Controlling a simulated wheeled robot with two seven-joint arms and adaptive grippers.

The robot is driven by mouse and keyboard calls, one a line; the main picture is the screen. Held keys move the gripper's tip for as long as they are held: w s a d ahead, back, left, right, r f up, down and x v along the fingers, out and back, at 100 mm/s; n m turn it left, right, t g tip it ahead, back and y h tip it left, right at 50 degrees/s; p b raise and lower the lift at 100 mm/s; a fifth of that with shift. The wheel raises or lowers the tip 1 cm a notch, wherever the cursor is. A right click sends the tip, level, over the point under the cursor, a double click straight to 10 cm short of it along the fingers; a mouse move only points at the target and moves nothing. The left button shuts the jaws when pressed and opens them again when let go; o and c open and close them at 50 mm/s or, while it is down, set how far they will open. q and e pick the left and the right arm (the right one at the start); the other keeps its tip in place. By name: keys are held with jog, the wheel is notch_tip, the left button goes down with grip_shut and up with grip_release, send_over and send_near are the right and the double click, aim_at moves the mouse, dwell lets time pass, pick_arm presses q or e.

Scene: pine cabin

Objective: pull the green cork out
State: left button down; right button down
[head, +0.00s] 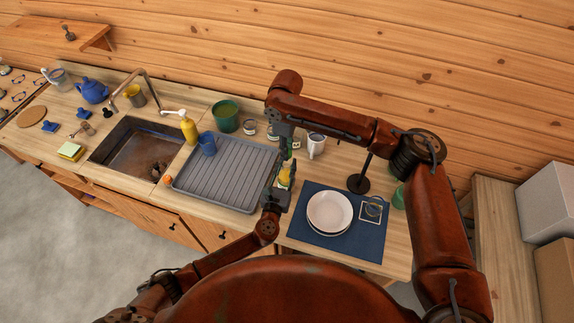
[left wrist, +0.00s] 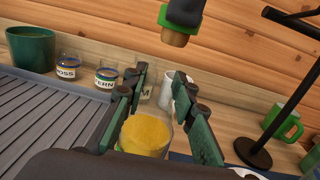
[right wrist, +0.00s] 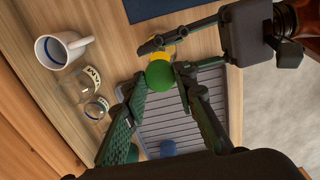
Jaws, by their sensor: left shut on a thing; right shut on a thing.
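A glass jar with yellow contents (left wrist: 145,135) stands between the fingers of my left gripper (left wrist: 158,110), which is shut on it. The jar also shows as a small yellow shape in the head view (head: 284,175). The green cork (left wrist: 176,37) has a green top and brown underside. It hangs above the jar in the left wrist view, apart from it. My right gripper (right wrist: 155,82) is shut on the cork, whose round green top (right wrist: 160,76) shows between its fingertips. In the head view, the right gripper (head: 284,150) is above the left gripper (head: 277,190).
A grey ribbed drainer (head: 225,172) lies left of the jar. Labelled glass jars (left wrist: 107,76) and a white mug (head: 316,145) stand behind. A black stand (head: 359,182) and a blue mat (head: 310,239) with white plates (head: 330,211) are to the right.

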pick_arm(q)
jog(key=c, duration=1.5)
grip_release()
